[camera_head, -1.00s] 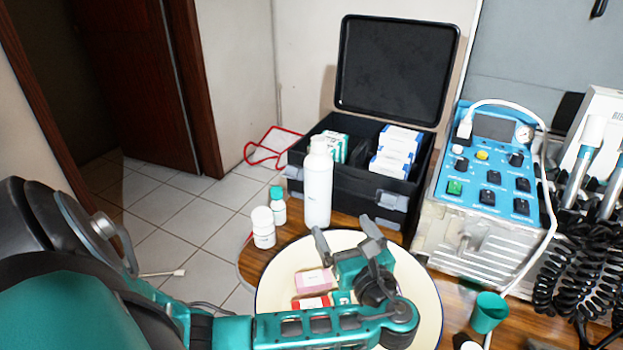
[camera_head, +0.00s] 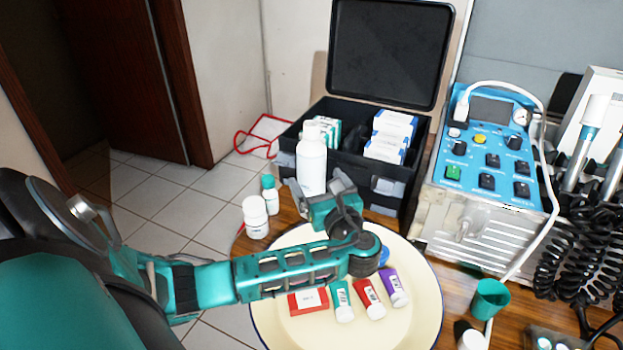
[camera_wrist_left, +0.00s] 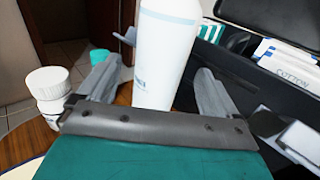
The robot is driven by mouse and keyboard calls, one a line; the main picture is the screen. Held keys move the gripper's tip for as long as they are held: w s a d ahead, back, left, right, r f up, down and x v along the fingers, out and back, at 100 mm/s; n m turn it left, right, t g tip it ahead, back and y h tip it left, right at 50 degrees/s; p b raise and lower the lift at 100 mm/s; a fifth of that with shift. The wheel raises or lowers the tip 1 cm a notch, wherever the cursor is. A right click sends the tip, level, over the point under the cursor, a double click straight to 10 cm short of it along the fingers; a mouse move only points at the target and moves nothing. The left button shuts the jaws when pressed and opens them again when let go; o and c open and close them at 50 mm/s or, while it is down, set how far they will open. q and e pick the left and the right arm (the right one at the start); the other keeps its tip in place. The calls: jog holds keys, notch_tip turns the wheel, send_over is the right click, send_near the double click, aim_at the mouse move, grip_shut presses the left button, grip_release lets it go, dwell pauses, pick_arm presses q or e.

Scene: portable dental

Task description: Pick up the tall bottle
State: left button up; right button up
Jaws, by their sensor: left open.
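The tall white bottle (camera_head: 311,163) stands upright on the wooden table, in front of the open black case. My left gripper (camera_head: 321,190) is right in front of it, at the height of its lower half. In the left wrist view the tall bottle (camera_wrist_left: 165,55) rises between the two spread fingers of the left gripper (camera_wrist_left: 155,88). The fingers are open, with a gap visible on the right side. Whether the bottle touches the left finger I cannot tell. The bottle's base is hidden behind the gripper. My right gripper is not in view.
A white jar (camera_head: 255,217) and a small teal-capped bottle (camera_head: 270,195) stand just left of the tall bottle. The black case (camera_head: 392,187) is close behind. A cream round tray (camera_head: 420,300) with tubes and a red box lies under my arm. A blue control unit (camera_head: 490,160) stands right.

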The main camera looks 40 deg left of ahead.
aim_at(317, 178)
pick_arm(q)
jog(key=x, duration=0.4)
jog(key=shift+w+a+r+b, duration=0.1)
jog(key=shift+r+b, duration=0.1)
jog(key=shift+b, duration=0.15)
jog(key=shift+c, duration=0.3)
jog(key=c, duration=1.2)
jog(key=shift+r, duration=0.1)
